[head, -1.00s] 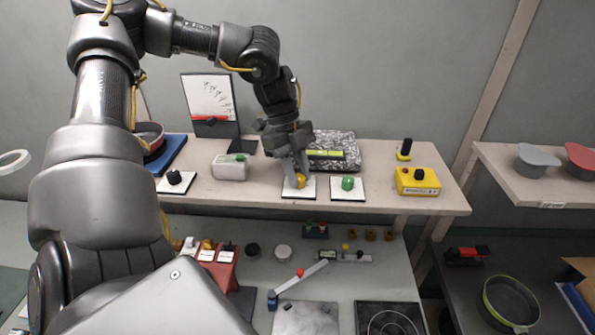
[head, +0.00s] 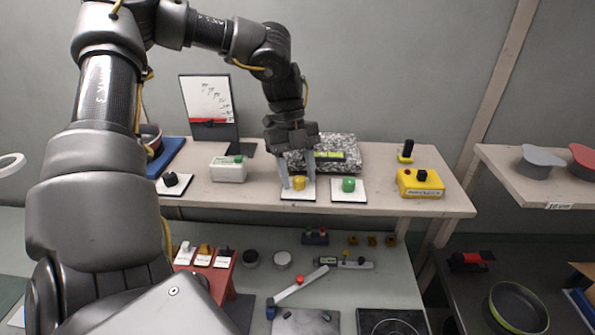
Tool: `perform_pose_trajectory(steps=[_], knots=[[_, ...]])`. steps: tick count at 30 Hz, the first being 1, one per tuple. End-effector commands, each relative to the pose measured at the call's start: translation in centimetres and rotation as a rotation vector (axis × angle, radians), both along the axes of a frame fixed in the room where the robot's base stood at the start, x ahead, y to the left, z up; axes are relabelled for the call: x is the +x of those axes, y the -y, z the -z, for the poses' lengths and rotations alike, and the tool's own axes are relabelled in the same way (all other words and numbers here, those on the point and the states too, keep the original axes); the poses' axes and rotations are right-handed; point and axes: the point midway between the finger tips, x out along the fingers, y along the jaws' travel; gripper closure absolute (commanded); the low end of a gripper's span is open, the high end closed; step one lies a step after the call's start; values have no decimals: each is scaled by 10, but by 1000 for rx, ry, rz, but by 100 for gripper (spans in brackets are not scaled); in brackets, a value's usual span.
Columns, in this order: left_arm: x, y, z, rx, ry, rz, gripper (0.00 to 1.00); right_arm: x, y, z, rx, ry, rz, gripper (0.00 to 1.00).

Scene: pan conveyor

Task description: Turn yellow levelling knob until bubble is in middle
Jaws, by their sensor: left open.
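The yellow levelling knob (head: 299,183) stands on a white square plate on the upper shelf. My left gripper (head: 299,184) is open, with its fingers pointing down on either side of the knob; I cannot tell whether they touch it. Behind it lies a speckled grey stone slab (head: 345,147) with a yellow-green spirit level (head: 329,155) on it. The gripper covers part of the slab and the left end of the level. The bubble's position is too small to tell. My right gripper is not in view.
A green knob (head: 348,184) on its own white plate stands close to the right of the yellow one. A black knob (head: 170,179), a pale box (head: 228,170) and a yellow box (head: 420,183) share the shelf (head: 385,205). A lower bench holds several small items.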

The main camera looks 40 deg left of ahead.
Motion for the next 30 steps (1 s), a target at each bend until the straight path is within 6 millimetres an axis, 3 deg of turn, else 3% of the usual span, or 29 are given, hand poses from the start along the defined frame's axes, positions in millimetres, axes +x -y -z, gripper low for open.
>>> perform_pose_trajectory(steps=[7,15,21,30], knots=[[4,-7,-16,4,4,-1,53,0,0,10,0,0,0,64],[11,-27,-67,6,4,-4,53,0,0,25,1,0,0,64],[14,-36,-93,3,2,-1,53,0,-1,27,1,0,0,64],[15,-39,-100,0,0,0,53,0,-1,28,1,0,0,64]])
